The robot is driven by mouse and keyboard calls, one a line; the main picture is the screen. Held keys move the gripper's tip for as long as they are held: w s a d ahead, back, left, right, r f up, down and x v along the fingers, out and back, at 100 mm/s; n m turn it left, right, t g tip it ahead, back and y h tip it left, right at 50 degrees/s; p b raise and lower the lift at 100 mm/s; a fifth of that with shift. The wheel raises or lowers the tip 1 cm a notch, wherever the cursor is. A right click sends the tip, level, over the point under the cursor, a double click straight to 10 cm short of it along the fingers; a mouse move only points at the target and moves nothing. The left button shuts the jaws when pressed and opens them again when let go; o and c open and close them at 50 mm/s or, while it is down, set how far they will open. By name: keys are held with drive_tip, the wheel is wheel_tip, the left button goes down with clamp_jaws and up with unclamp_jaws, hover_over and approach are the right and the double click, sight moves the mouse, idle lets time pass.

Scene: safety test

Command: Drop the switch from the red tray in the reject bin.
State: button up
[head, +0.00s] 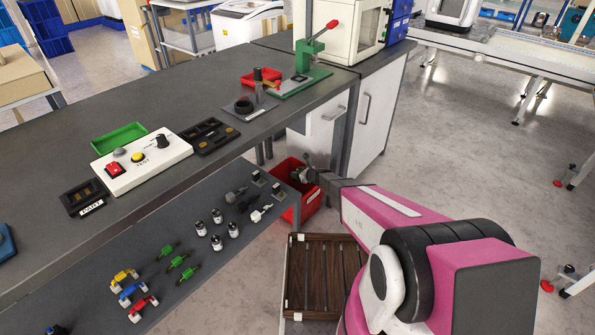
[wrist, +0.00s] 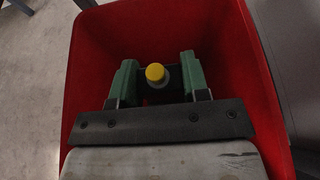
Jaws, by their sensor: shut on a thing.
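My gripper (wrist: 158,82) has green fingers shut on a small switch (wrist: 155,73) with a round yellow top and a pale body. In the wrist view the switch is over the inside of the red reject bin (wrist: 90,60), whose walls surround the fingers. How far it is above the bin floor I cannot tell. In the head view my gripper (head: 304,174) is at the red bin (head: 310,206), by the end of the bench; the switch cannot be made out there. The red tray (head: 249,82) stands on the bench top; its inside is hard to see.
The dark bench (head: 60,140) holds a white test box (head: 150,160), a green tray (head: 119,141) and a green press (head: 300,82). A lower shelf (head: 190,295) carries several small parts. A brown slatted crate (head: 297,300) stands in front of the bin.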

drive_tip(key=o, duration=1)
drive_tip(key=v, duration=1)
drive_tip(key=shift+s+d+r, duration=0.1)
drive_tip(key=shift+s+d, duration=0.15)
drive_tip(key=shift+d, duration=0.05)
